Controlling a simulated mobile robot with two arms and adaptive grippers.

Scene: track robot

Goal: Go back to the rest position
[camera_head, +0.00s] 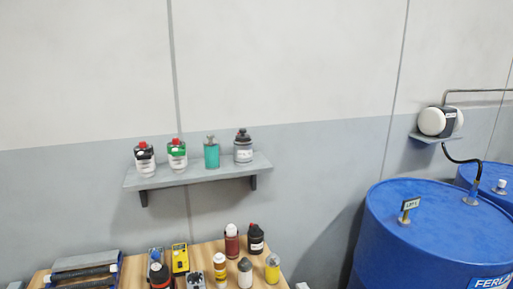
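Neither of my grippers can be made out in the head view. A wooden table (210,249) stands at the bottom, cut off by the lower edge. Above it a grey wall shelf (196,176) holds a black-and-white bottle with a red cap (145,159), a green-and-white bottle with a red cap (177,155), a teal bottle (211,154) and a grey bottle with a black cap (243,149).
On the table are a dark case (85,268), a yellow device (180,259), a red bottle (232,242), a black bottle (256,240) and several other containers. A large blue drum (400,245) stands at right, below a white wall unit (434,121) with a hose.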

